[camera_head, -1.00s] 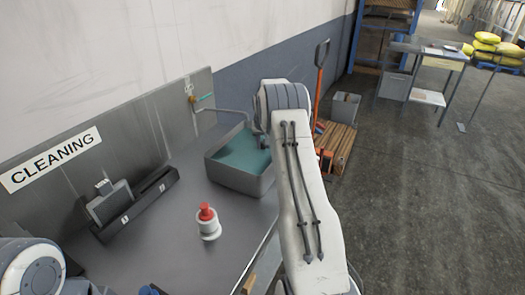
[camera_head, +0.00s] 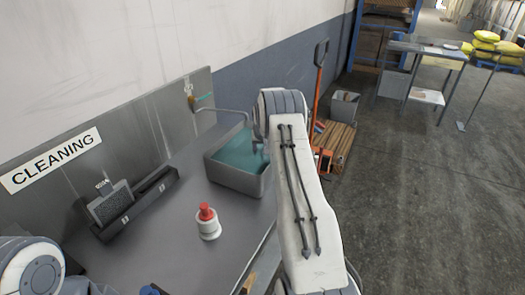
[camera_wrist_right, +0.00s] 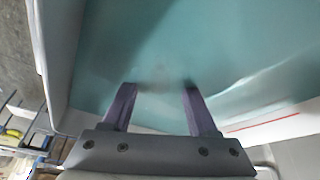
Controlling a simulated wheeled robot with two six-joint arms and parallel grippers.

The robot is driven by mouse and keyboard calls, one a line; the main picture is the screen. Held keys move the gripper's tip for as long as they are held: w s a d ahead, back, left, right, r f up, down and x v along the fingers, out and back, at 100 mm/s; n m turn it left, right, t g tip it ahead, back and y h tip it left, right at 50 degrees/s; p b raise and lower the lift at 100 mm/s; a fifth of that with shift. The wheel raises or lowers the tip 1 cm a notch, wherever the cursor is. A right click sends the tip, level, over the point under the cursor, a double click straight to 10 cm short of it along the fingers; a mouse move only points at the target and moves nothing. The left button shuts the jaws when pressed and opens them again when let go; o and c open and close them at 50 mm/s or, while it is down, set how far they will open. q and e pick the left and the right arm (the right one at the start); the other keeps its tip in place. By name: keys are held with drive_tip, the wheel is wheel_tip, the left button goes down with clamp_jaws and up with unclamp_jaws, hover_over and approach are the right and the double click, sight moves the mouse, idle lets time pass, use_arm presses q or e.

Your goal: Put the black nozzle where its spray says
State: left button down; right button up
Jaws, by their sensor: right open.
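No black nozzle or spray is clearly visible in either view. My right gripper (camera_wrist_right: 156,94) is open and empty in the right wrist view, with its two fingers over or in the teal water of the grey basin (camera_wrist_right: 52,60). In the head view the right gripper (camera_head: 258,147) is small, at the right part of the basin (camera_head: 236,182); whether the fingertips are under the water I cannot tell. My left gripper is not in view; only part of my left arm shows at the lower left.
A white pot with a red top (camera_head: 208,224) stands on the grey bench (camera_head: 160,240). A black two-slot rack (camera_head: 135,203) holds a dark mesh-faced block (camera_head: 110,203) below a CLEANING sign (camera_head: 50,160). A tap (camera_head: 212,109) is behind the basin.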

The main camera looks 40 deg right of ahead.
drive_tip(key=shift+r, duration=0.3)
drive_tip(key=shift+s+a+r, duration=0.1)
drive_tip(key=shift+s+r, duration=0.05)
drive_tip(key=shift+r, duration=0.15)
drive_tip(key=b+v, duration=0.3)
drive_tip(key=v, duration=0.8)
